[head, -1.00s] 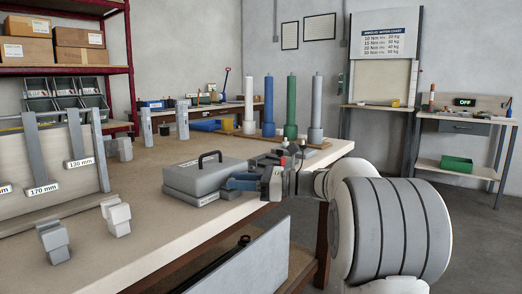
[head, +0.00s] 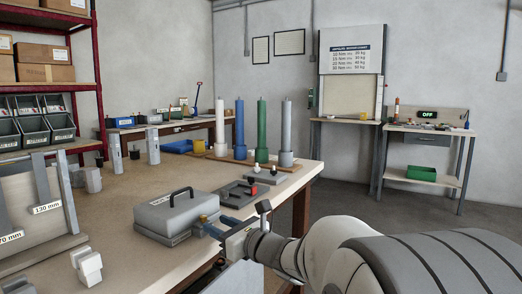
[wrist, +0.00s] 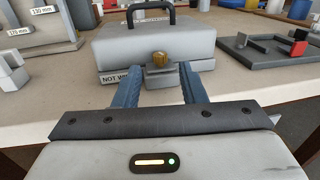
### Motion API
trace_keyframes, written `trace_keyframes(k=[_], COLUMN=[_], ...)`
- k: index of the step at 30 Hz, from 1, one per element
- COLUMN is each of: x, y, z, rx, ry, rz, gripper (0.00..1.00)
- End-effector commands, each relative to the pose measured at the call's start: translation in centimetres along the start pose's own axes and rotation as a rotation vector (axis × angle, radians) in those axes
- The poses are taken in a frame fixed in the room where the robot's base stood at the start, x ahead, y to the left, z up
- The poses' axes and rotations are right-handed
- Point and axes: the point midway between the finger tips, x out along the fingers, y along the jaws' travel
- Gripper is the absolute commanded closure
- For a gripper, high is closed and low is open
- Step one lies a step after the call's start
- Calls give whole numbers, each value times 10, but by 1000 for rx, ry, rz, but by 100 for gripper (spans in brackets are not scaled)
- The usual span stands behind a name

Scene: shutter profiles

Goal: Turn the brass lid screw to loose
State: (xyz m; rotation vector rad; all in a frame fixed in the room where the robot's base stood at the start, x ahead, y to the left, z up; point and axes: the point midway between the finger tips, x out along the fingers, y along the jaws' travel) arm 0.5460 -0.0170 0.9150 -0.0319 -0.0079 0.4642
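The brass lid screw (wrist: 160,58) is a small ribbed knob on a grey block at the front of a grey case (wrist: 115,48). In the head view the case (head: 165,217) lies flat on the bench with its lid down and black handle up. I cannot tell whether the fingers touch the block.
A dark fixture (head: 240,194) with red, black and white-topped parts lies right of the case. Several coloured posts (head: 262,130) stand behind. Grey blocks (head: 87,266) and a labelled rack (head: 35,205) are at left. The bench's front edge runs below my gripper.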

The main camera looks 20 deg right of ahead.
Motion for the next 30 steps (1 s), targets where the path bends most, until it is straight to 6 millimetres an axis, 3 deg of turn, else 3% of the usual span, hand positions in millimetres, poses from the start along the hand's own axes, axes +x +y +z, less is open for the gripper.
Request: trace_keyframes(k=[5, 12, 30], x=[-38, -36, -58], y=[-1, -14, -37], z=[1, 41, 106], rx=[0, 246, 918], ry=[-1, 34, 23], rz=[-4, -140, -512], gripper=[63, 63, 63])
